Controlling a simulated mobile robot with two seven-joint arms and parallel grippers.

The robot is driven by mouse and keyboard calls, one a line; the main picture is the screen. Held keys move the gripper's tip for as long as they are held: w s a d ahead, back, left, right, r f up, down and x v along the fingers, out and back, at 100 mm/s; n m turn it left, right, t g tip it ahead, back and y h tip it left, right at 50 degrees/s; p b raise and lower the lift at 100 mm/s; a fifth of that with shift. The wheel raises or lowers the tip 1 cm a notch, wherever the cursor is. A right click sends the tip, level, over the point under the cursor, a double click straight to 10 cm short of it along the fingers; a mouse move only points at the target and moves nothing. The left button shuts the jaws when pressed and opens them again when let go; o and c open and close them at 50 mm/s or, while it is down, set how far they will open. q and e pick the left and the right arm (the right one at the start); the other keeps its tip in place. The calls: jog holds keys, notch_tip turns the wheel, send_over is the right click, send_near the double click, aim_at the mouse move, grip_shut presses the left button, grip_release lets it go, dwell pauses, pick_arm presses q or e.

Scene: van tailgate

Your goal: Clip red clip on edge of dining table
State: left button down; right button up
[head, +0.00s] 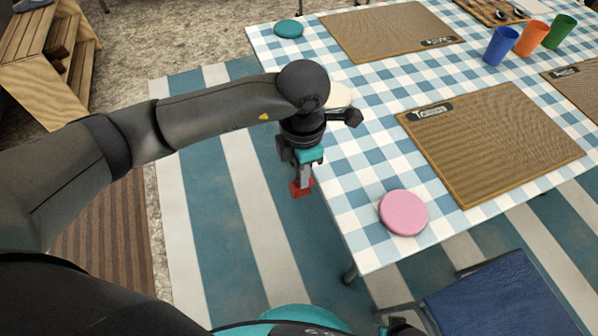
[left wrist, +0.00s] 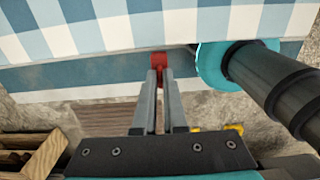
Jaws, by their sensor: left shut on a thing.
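My left gripper (head: 303,176) is shut on the red clip (head: 301,188) and points down beside the left edge of the dining table (head: 364,246). In the left wrist view, the gripper fingers (left wrist: 158,78) close on the red clip (left wrist: 158,60), which lies close to the edge of the checkered table (left wrist: 115,30). I cannot tell whether the clip touches the edge. My arm hides part of the table's left side. My right gripper is not clearly in view.
A pink round disc (head: 403,212) lies near the table's front corner, a teal one (head: 288,28) at the far corner. Woven placemats (head: 500,145) and blue, orange and green cups (head: 500,46) stand further right. A blue chair (head: 505,295) is in front. Wooden steps (head: 45,75) stand far left.

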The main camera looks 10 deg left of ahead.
aim_at(324, 178)
pick_arm(q)
jog(key=shift+w+d, duration=0.15)
jog(key=shift+d, duration=0.1)
dwell(0.3)
jog(key=shift+w+d+b, duration=0.2)
jog(key=shift+d+b, duration=0.1)
jog(key=shift+b, duration=0.05)
jog(key=shift+w+d, duration=0.2)
jog(key=shift+d, duration=0.1)
jog(key=shift+w+d, duration=0.15)
jog(key=shift+d, duration=0.05)
dwell(0.6)
jog(key=shift+w+d+b, duration=0.3)
jog(key=shift+d+b, duration=0.15)
jog(key=shift+w+d, duration=0.1)
jog(key=shift+d, duration=0.1)
jog(key=shift+w+d+b, duration=0.2)
jog(key=shift+d+b, duration=0.1)
jog(key=shift+d, duration=0.1)
